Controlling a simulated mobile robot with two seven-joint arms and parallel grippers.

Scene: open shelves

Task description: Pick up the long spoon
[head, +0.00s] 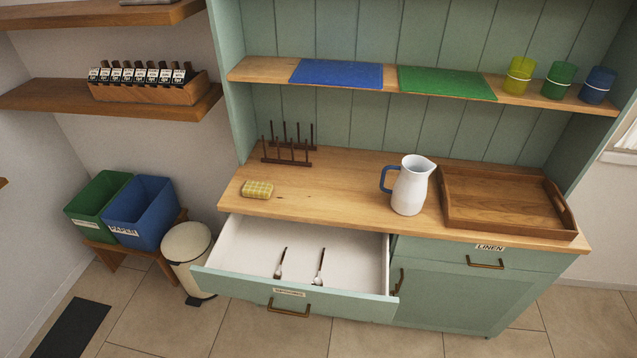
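Two spoons with dark handles and silver bowls lie apart in the open white drawer (340,243). Their bowls point to the drawer front. The right spoon (319,267) looks slightly longer than the left spoon (281,263), so it appears to be the long one. Neither of my grippers shows in the head view.
The drawer stands pulled out below the wooden counter (330,195). On the counter are a sponge (257,189), a dark rack (288,150), a white jug (411,187) and a wooden tray (500,205). A cream bin (187,250) stands close left of the drawer.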

